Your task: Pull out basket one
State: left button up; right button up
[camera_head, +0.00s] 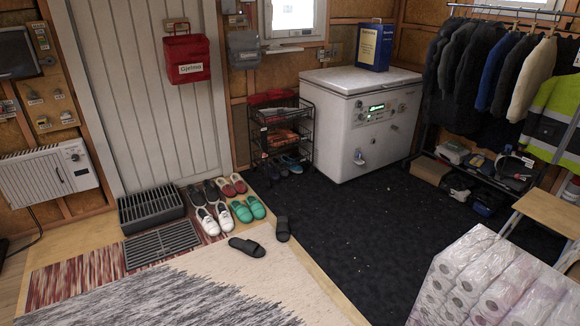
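A black wire rack with several stacked baskets (313,146) stands against the back wall, left of the white chest freezer. The top basket (284,117) holds dark and red items. The middle basket (284,138) holds orange-red items. Shoes sit at the lowest level. All baskets appear to sit inside the rack frame. I cannot read any number on them, so I cannot tell which is basket one. Neither of my grippers is in view.
The white chest freezer (345,105) stands right of the rack. Shoes (245,210) and slippers (246,246) lie in front and to the left. Wrapped paper rolls (500,285) fill the lower right. The dark floor mat (350,235) before the rack and freezer is mostly clear.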

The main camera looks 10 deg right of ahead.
aim_at(303, 160)
jog(key=i+j+u, duration=0.1)
jog(key=i+j, duration=0.2)
jog(key=i+j+u, duration=0.1)
jog(key=i+j, duration=0.15)
jog(key=i, duration=0.3)
jog(key=i+j+u, duration=0.1)
jog(key=i+j, duration=0.15)
jog(key=i, duration=0.15)
jog(key=i+j+u, duration=0.1)
jog(key=i, duration=0.35)
jog(key=i+l+u, duration=0.15)
jog(key=i+l, duration=0.15)
jog(key=i+l+u, duration=0.2)
jog(key=l, duration=0.25)
jog(key=i+l+u, duration=0.15)
jog(key=i+l, duration=0.2)
jog(key=i+l+u, duration=0.2)
jog(key=l, duration=0.35)
